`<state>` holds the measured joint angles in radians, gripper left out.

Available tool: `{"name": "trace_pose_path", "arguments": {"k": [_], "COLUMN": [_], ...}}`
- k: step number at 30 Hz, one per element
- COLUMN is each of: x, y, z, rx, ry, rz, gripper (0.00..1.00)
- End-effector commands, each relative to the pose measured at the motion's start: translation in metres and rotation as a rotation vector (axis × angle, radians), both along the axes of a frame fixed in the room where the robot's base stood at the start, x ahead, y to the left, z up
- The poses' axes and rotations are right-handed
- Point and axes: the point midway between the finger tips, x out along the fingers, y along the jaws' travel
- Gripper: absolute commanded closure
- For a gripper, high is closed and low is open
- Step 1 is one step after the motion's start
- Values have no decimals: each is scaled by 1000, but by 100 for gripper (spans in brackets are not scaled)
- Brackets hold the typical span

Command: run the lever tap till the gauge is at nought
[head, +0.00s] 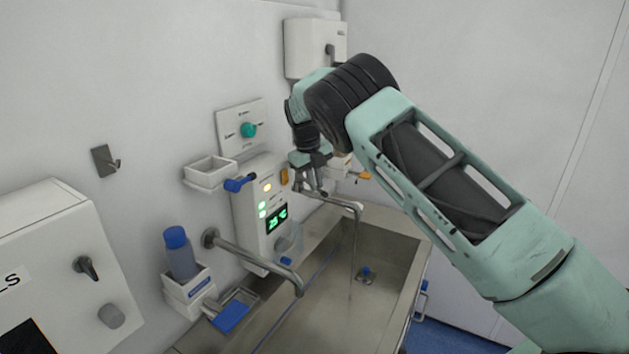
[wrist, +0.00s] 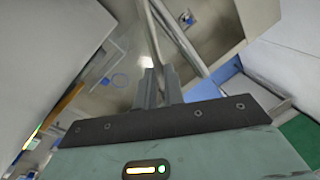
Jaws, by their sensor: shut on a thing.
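My gripper (head: 318,186) reaches down at the back of the sink, over the base of the right-hand tap spout (head: 345,203). Its fingers are close together, shut on what looks like that tap's lever, which they mostly hide. In the wrist view my gripper (wrist: 157,86) has both fingers almost together, with the long pale spout (wrist: 182,38) beyond them. A thin stream seems to fall from the spout into the sink. The gauge (head: 277,217) is a dark display with green digits on the white wall panel; I cannot read the digits surely.
A second bent spout (head: 255,262) stands to the left over the steel sink (head: 325,305). A blue lever (head: 240,184) sticks out at the panel's upper left. A white tray (head: 210,170), a blue-capped bottle (head: 180,258) and a wall dispenser (head: 305,48) are close by.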

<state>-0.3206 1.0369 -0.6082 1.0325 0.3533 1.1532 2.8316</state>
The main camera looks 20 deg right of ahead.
Motion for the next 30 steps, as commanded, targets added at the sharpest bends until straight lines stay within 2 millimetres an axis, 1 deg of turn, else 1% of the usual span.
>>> {"name": "trace_pose_path", "arguments": {"k": [3, 4, 5, 6, 15, 19, 23, 30], "x": [0, 0, 0, 0, 1, 1, 0, -2], "y": [0, 0, 0, 0, 1, 2, 7, 18], "z": [-2, -2, -2, -1, 0, 9, 29, 85], "rx": [1, 1, 1, 1, 0, 1, 0, -1], "ry": [1, 1, 1, 0, -2, -4, -8, -8], "rz": [1, 1, 1, 1, 1, 3, 4, 4], "gripper": [100, 87, 79, 68, 67, 67, 67, 67]}}
